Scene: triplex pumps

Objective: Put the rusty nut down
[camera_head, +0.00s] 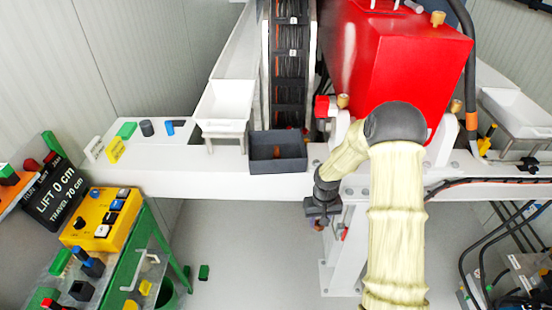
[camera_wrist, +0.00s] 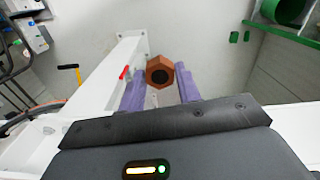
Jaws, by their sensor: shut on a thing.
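The rusty nut (camera_wrist: 158,63) is a reddish-brown hexagon with a dark round hole, seen in the wrist view between the two purple fingertips. My gripper (camera_wrist: 160,88) is shut on it and holds it above the pale floor. In the head view my gripper (camera_head: 321,208) hangs at the front edge of the white beam, just right of the dark bin. The nut cannot be made out in the head view.
A dark grey bin (camera_head: 278,166) sits on the white beam (camera_head: 230,184), and a white tray (camera_head: 223,126) stands to its left. The red pump housing (camera_head: 405,65) rises behind my arm. A yellow control box (camera_head: 98,222) is at the left.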

